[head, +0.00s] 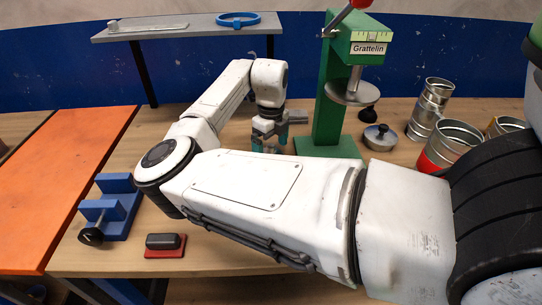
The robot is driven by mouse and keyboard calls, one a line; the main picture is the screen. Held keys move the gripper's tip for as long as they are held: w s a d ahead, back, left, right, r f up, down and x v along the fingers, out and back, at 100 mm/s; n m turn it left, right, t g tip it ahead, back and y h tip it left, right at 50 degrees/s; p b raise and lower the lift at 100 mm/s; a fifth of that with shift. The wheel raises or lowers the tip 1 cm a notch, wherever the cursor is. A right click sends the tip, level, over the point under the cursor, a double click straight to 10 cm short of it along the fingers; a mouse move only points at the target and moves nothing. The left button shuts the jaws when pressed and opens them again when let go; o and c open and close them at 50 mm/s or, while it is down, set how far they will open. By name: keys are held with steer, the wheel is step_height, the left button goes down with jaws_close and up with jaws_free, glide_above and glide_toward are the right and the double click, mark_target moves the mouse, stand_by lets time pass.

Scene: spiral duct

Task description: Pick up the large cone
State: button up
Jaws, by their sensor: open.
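My gripper (269,139) points down near the left side of the green press (329,115), with its teal fingertips apart. I see no clear object between them; the area just below is partly hidden by my forearm. I cannot clearly make out a large cone. A small dark, roughly cone-shaped piece (368,115) stands on the table right of the press column, below its round plate. My arm hides much of the middle of the table.
Metal duct pieces (429,110) stand at the right, one with a red band (449,142). A blue stand (119,207) and a black-and-red block (165,243) sit front left, beside an orange surface (60,185). A grey shelf (190,27) holds a blue ring (239,20).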

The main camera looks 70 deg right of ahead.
steer(key=shift+f, duration=1)
steer(key=c, duration=1.1)
